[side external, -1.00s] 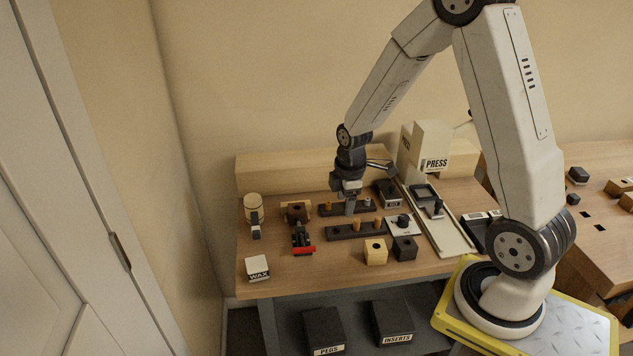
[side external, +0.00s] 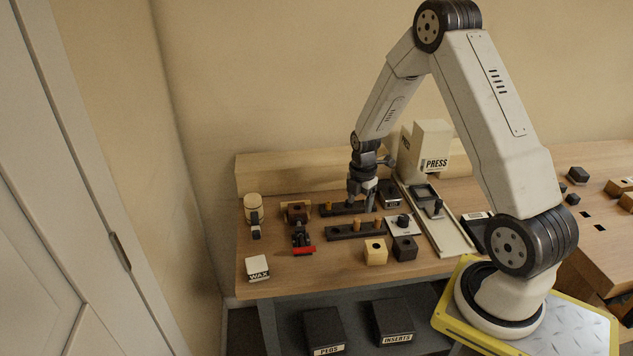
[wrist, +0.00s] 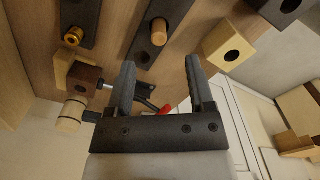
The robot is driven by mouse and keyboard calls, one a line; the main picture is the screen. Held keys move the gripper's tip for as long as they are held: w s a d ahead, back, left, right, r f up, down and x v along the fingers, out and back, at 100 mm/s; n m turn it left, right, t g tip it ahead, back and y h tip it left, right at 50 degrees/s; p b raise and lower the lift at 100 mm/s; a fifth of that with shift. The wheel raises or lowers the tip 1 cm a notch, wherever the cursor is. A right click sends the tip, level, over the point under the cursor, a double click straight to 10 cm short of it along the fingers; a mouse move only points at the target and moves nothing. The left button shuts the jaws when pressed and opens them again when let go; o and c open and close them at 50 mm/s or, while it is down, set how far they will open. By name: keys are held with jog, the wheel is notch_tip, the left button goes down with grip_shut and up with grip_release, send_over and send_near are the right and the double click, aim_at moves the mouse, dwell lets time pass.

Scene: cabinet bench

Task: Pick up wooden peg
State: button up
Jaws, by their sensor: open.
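Light-brown wooden pegs stand in two dark racks on the bench. In the side view, one peg (side external: 357,225) and another (side external: 378,223) stand in the front rack (side external: 342,233), and a yellowish peg (side external: 328,206) stands in the back rack (side external: 339,212). My gripper (side external: 361,206) points down near the right end of the back rack; its jaws are open and empty. In the wrist view, my gripper (wrist: 160,64) shows spread fingers, with a wooden peg (wrist: 158,32) in a dark rack beyond the gap. A brass-coloured ringed peg (wrist: 73,37) is in another dark rack to the left.
A light block (side external: 375,252) and dark block (side external: 405,248), both with holes, stand in front. The white press (side external: 425,146) stands behind right. A red-and-black clamp (side external: 302,241), brown block (side external: 297,211) and wax box (side external: 258,268) are on the left.

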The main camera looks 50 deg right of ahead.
aim_at(357, 219)
jog(key=shift+f, duration=1)
jog(key=shift+w+a+f, duration=0.1)
jog(key=shift+a+f, duration=0.05)
jog(key=shift+f, duration=2.45)
grip_shut()
